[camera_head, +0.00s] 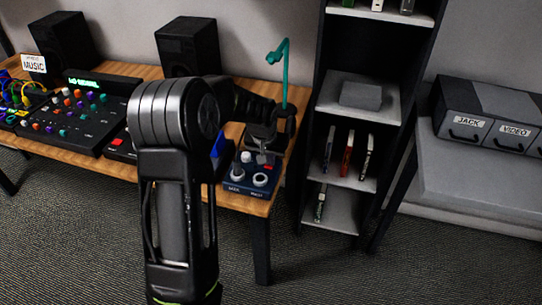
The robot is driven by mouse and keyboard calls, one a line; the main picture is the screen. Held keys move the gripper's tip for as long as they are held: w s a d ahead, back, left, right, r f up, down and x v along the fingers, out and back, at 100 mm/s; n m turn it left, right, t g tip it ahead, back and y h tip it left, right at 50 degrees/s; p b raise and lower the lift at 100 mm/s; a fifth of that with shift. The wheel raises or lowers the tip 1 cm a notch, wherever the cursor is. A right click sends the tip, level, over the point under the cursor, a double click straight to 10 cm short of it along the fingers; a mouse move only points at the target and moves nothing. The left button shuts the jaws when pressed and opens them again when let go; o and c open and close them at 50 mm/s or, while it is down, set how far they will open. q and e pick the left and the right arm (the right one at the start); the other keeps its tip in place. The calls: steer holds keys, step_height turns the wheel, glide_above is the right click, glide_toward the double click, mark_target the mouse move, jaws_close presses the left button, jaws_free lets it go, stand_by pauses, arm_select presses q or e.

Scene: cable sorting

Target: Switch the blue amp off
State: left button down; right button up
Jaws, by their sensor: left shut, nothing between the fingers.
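The blue amp (236,185) sits at the right front corner of the wooden table. It has pale knobs on top and a small red part (268,167) near its right rear, which may be its switch. My left gripper (262,158) is shut and empty, pointing down just over the rear of the amp. I cannot tell whether its fingertips touch the amp. My left arm and gripper hide part of the amp, and the switch position is not clear. My right gripper is out of view.
A mixer (70,112) with coloured knobs and two black speakers (188,47) stand on the table (273,92). A teal bent upright (284,75) rises behind my gripper. A dark shelf (353,86) is close on the right, then labelled drawers (490,132) on a grey table.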

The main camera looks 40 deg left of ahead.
mark_target(269, 168)
arm_select(q)
steer(key=shift+s+f, duration=0.25)
steer(key=shift+s, duration=0.1)
step_height(269, 168, up, 5)
steer(key=p, duration=0.3)
steer(key=v, duration=0.9)
steer(key=shift+r+b, duration=0.25)
steer(key=shift+b, duration=0.15)
steer(key=shift+s+d, duration=0.1)
steer(key=shift+w+a+r+p, duration=0.15)
steer(key=shift+w+a+p, duration=0.4)
steer(key=shift+p, duration=0.45)
